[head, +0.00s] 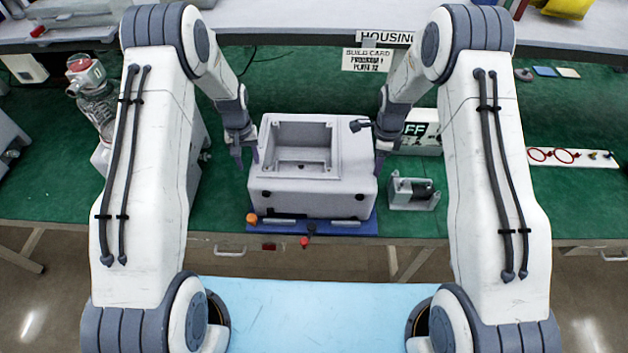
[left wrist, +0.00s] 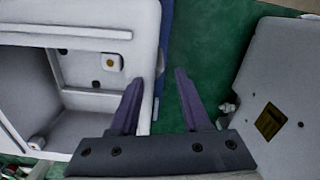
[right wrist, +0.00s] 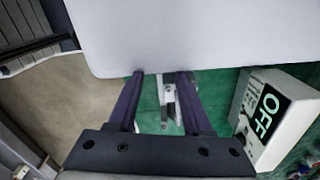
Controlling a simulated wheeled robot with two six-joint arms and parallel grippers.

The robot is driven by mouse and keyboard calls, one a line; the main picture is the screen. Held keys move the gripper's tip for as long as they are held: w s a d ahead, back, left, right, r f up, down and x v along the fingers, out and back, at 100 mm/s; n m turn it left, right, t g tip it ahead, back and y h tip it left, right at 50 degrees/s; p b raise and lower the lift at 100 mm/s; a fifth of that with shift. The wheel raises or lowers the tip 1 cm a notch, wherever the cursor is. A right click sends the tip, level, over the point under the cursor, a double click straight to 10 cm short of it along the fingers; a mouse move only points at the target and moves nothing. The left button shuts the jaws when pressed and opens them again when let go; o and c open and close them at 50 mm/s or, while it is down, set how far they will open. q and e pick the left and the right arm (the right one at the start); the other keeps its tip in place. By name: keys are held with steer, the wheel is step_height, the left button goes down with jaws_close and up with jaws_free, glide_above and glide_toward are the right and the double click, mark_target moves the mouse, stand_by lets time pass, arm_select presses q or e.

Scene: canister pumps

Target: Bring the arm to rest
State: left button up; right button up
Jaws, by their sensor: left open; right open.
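My left gripper (head: 244,158) is open at the left side of a grey housing (head: 350,160). In the left wrist view its two fingers (left wrist: 157,95) are apart with nothing between them, one close to the housing wall (left wrist: 148,60). My right gripper (head: 381,160) is at the housing's right side. In the right wrist view its fingers (right wrist: 160,95) are apart and empty, with the housing's pale wall (right wrist: 170,35) just beyond the tips. Whether either gripper touches the housing I cannot tell. The housing sits upright on a blue mat (head: 345,229), its large square opening facing up.
A motor unit in a grey bracket (head: 413,192) stands right of the housing. An "OFF" box (head: 420,139) is behind it. A white strip with red rings (head: 575,157) lies far right. A clear canister (head: 97,100) stands left. Small coloured parts (head: 305,241) are at the front edge.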

steer(key=shift+r, duration=1.15)
arm_select(q)
steer(key=shift+f, duration=0.1)
